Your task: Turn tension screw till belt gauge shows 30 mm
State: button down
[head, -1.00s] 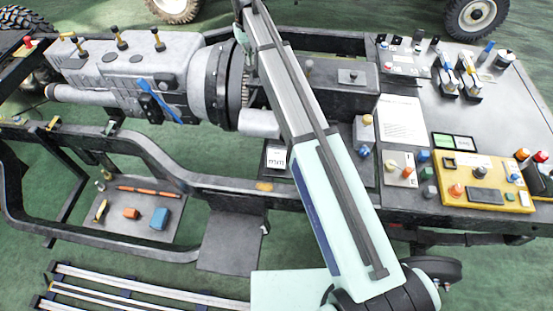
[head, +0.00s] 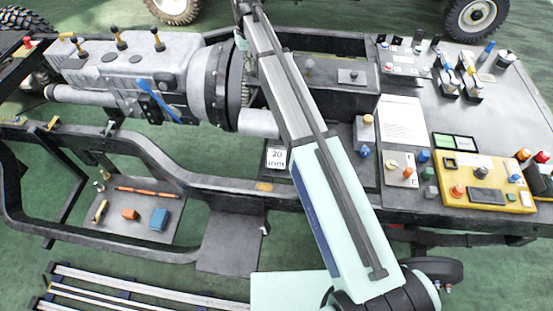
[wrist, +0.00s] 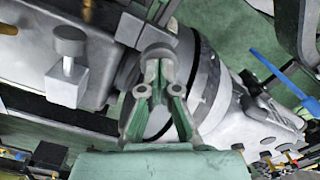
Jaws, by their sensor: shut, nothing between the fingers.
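A small white display (head: 276,157) on the dark plate beside the frame rail appears to read 20 mm; I take it as the belt gauge. My gripper (wrist: 158,62) is shut in the wrist view, its fingers converging in front of a grey cylindrical housing (wrist: 207,85). Nothing is visibly held. A grey knob on a light block (wrist: 68,45) stands to the left of the fingertips, apart from them. I cannot tell whether this is the tension screw.
The grey gearbox (head: 130,75) stands at the upper left with a blue tool (head: 155,98) on its side. A yellow control box (head: 487,183) and several small parts occupy the bench at right. A tray (head: 175,185) with loose tools lies below the rail.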

jog(key=shift+r+p, duration=2.05)
jog(key=shift+r, duration=1.7)
jog(key=shift+a+f, duration=0.1)
